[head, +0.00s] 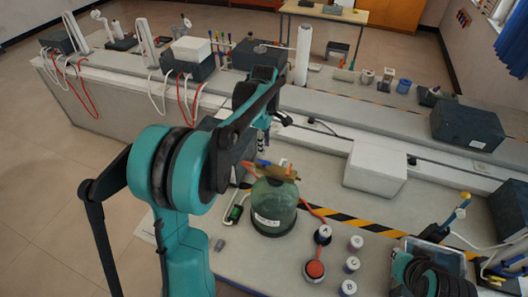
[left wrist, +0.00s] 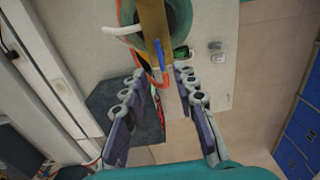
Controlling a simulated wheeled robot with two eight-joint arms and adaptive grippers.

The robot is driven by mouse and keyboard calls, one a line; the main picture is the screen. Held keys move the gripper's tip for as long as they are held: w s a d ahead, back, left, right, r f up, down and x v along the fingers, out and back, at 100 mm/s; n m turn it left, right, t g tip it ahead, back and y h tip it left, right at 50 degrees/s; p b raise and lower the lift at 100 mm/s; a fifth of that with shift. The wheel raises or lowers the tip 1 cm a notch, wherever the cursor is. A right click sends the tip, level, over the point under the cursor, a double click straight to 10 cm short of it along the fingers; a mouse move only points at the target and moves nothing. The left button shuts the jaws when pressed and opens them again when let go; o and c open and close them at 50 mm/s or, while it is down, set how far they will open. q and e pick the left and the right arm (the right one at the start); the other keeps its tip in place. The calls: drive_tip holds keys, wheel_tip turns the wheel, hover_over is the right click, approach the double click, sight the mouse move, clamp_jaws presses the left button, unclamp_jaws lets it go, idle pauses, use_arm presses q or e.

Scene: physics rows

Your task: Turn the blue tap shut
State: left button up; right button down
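A green glass vessel (head: 273,207) with a brown top block (head: 279,172) stands on the bench in the head view. A small blue tap handle (head: 262,163) sticks out at the left of the block. In the left wrist view the blue tap (left wrist: 159,50) is a narrow bar lying along the brown block, just beyond and between the fingertips. My left gripper (left wrist: 160,80) is open, its fingers either side of the tap's line with gaps. In the head view my left arm hides most of that gripper.
Red tubing (head: 314,213) runs right from the vessel to a red button (head: 315,269). Several small lettered pots (head: 351,265) stand nearby. A white block (head: 375,168) is at the right. A green device (head: 236,212) lies left of the vessel. Dark boxes stand behind.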

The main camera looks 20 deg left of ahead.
sight(264, 161)
use_arm(q)
wheel_tip(264, 161, down, 7)
drive_tip(key=shift+f, duration=0.1)
idle(0.3)
clamp_jaws()
